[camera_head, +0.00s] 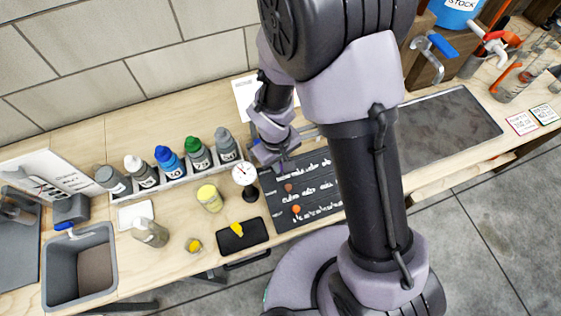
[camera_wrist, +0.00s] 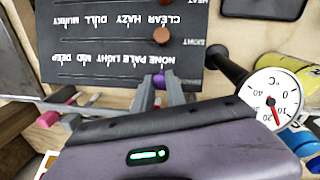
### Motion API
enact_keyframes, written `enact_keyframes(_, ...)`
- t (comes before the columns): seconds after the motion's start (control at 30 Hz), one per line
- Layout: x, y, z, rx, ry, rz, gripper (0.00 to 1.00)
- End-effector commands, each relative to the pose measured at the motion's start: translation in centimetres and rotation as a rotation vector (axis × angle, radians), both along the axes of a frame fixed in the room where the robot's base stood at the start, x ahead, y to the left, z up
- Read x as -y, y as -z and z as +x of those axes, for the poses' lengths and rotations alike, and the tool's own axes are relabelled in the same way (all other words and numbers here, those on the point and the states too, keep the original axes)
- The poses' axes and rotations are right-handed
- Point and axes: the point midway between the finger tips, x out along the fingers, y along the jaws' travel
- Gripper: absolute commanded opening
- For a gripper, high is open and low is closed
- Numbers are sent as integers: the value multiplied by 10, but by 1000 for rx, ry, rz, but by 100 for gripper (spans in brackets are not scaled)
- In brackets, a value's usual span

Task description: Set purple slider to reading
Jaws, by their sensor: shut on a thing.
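The purple slider (camera_wrist: 158,76) shows in the wrist view between the tips of my gripper (camera_wrist: 160,88), which is shut on it. It sits on the dark slider board (camera_wrist: 95,28), beside the NONE label at one end of the row NONE, PALE, LIGHT, MID, DEEP. The labels appear upside down there. In the head view my gripper (camera_head: 278,160) is over the back edge of the board (camera_head: 318,196), and the purple slider is hard to make out. An orange-brown knob (camera_wrist: 161,35) sits on the adjacent row, near CLEAR.
A round °C dial (camera_head: 244,174) on a black stand is just left of the board. A row of bottles (camera_head: 171,162) lines the back. My arm hides the board's right part.

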Motion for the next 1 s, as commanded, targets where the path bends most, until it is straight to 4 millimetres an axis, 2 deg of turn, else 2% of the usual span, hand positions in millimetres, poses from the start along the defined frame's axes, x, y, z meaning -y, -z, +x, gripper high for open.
enact_keyframes(0.6, 3, 0, 1, 0, 1, 0, 0)
enact_keyframes(0.67, 12, -1, 4, 0, 3, 0, 0)
enact_keyframes(0.9, 65, -2, 20, 0, 5, 0, 0)
enact_keyframes(1.0, 79, -2, 24, 1, 3, 1, 0)
